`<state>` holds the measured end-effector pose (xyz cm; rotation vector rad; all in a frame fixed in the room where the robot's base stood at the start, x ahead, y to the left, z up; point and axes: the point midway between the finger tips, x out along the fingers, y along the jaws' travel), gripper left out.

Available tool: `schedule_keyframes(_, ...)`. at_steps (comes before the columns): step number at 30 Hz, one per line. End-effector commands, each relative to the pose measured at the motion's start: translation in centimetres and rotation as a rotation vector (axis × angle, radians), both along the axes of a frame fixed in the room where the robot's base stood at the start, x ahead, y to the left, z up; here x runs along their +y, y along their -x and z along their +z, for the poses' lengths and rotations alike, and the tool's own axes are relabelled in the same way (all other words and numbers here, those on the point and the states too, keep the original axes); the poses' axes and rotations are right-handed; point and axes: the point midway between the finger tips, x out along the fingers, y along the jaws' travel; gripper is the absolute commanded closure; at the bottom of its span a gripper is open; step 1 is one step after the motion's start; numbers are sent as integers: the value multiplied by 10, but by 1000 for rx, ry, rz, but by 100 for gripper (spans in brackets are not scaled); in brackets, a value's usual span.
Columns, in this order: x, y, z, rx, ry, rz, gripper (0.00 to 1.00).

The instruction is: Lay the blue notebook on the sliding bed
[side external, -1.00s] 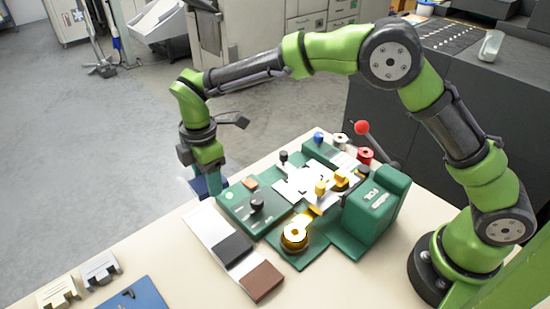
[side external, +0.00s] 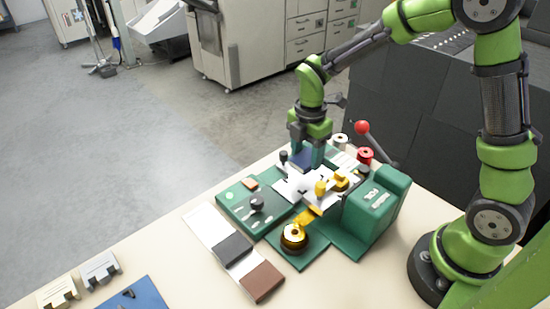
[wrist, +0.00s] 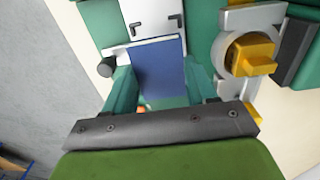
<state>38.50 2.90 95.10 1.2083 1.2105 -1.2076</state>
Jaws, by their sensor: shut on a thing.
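My gripper (side external: 309,161) is shut on the blue notebook (side external: 300,159), which is partly hidden behind the fingers in the side view. In the wrist view the notebook (wrist: 158,62) lies between the two green fingers, its far edge over the white plate of the sliding bed (wrist: 148,12). Two dark corner brackets (wrist: 172,19) stand on the plate just beyond that edge. In the side view the white bed (side external: 288,190) is partly covered. I cannot tell whether the notebook touches the bed.
A yellow clamp block (wrist: 250,54) stands right of the notebook, and a dark knob (wrist: 106,68) left of it. The green press housing (side external: 378,208) and red-ball lever (side external: 363,128) rise to the right. Sample swatches (side external: 233,248) lie in front.

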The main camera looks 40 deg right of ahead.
Motion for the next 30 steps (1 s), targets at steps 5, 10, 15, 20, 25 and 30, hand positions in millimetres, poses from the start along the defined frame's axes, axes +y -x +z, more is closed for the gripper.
schedule_keyframes(5, 0, 1, -20, 3, 0, -1, 70)
schedule_keyframes(10, 0, 0, -34, 2, 0, -1, 70)
schedule_keyframes(15, 0, 0, -41, 1, 1, -2, 70)
schedule_keyframes(20, 0, 0, -43, 0, 1, -2, 70)
schedule_keyframes(25, 0, 0, -43, 0, 0, -3, 70)
schedule_keyframes(30, 0, 0, -42, 0, 0, -3, 70)
